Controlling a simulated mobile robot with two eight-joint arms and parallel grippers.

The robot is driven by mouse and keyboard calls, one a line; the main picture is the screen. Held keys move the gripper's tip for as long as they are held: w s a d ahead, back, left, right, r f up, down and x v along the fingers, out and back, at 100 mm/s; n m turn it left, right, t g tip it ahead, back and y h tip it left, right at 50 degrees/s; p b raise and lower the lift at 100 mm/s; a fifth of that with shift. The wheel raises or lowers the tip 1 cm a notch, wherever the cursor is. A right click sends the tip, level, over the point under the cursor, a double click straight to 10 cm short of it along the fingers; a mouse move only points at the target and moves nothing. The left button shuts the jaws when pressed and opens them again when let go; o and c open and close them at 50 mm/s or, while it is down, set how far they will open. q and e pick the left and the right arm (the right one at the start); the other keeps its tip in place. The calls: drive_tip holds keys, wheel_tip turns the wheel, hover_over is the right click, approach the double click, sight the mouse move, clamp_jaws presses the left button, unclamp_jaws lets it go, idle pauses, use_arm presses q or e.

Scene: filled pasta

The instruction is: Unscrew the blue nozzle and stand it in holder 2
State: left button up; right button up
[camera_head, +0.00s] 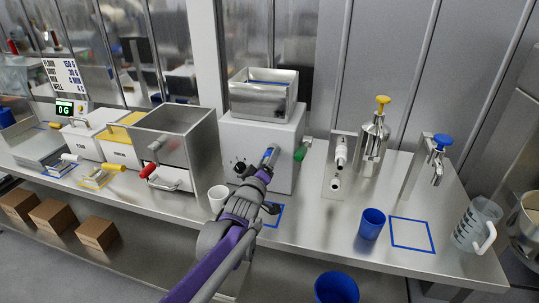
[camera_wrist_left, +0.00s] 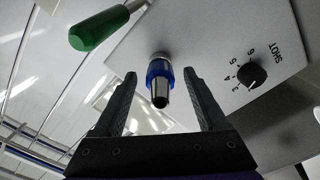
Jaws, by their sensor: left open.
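The blue nozzle (camera_head: 268,155) is on the front of the white filling machine (camera_head: 285,135). In the left wrist view the nozzle (camera_wrist_left: 160,70) has a blue collar and a dark metal tip, pointing toward my camera. My left gripper (camera_head: 265,174) is in front of it. In the left wrist view my gripper's fingers (camera_wrist_left: 160,77) are open, one on each side of the nozzle, with gaps visible on both sides. An upright metal holder plate (camera_head: 341,165) with pale nozzle-like parts stands right of the machine. I cannot read any holder number. My right gripper is not in view.
A green-handled lever (camera_head: 302,150) sticks out right of the nozzle. A white cup (camera_head: 217,195) stands left of my gripper. A blue cup (camera_head: 371,223), a blue-outlined square (camera_head: 411,234) and a clear jug (camera_head: 477,224) are at right. Pump dispensers (camera_head: 374,140) stand behind.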

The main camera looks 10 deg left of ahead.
use_arm(q)
drive_tip(key=shift+m, duration=1.1)
drive_tip(key=m+p, duration=0.1)
drive_tip(key=m, duration=0.1)
drive_tip(key=shift+r+m, duration=0.1)
drive_tip(key=shift+m, duration=0.2)
drive_tip(key=m+p, duration=0.1)
drive_tip(key=m, duration=0.3)
drive_tip(key=shift+m, duration=0.7)
